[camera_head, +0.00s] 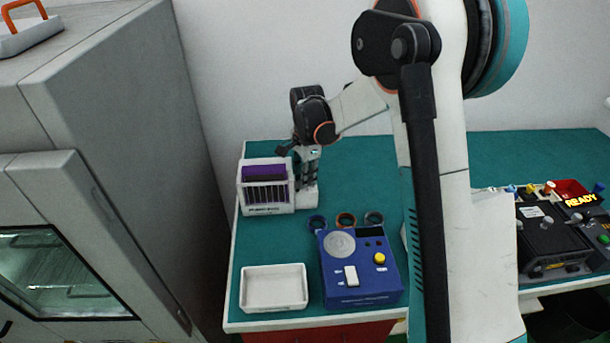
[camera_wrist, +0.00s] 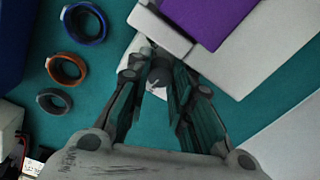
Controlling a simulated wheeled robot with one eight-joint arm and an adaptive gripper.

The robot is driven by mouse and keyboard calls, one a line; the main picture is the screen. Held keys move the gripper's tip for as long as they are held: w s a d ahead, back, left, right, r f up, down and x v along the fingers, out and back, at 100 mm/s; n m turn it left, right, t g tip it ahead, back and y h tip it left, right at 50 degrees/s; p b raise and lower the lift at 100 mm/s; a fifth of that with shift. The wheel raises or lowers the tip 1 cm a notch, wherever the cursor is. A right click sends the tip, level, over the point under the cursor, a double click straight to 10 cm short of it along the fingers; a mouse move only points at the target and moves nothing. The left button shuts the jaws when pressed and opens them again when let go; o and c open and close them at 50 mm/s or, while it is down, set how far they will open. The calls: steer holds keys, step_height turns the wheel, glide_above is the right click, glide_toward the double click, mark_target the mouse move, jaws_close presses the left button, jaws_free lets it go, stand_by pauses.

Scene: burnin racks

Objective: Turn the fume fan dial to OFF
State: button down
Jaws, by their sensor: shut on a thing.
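My gripper (camera_head: 310,178) reaches down at the small white housing (camera_head: 307,199) beside the rack, at the back left of the green bench. In the wrist view my gripper (camera_wrist: 160,80) has its two fingers on either side of a small dark knob, which I take for the fume fan dial (camera_wrist: 160,76). It is shut on this dial. The fingers hide much of the dial, and I cannot read its setting or any OFF mark. In the head view my gripper hides the dial.
A white rack (camera_head: 266,210) with a purple-topped load (camera_head: 264,171) stands close left of my gripper. Several rings (camera_head: 346,219) lie in front, behind a blue device (camera_head: 360,270). A white tray (camera_head: 273,288) sits front left. A grey cabinet (camera_head: 120,130) stands left of the bench.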

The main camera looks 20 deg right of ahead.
steer(key=shift+n, duration=0.4)
steer(key=c, duration=1.7)
jaws_free()
steer(key=shift+o, duration=0.2)
steer(key=shift+r, duration=0.1)
step_height(320, 180, up, 12)
steer(key=shift+s, duration=0.25)
steer(key=shift+d, duration=0.1)
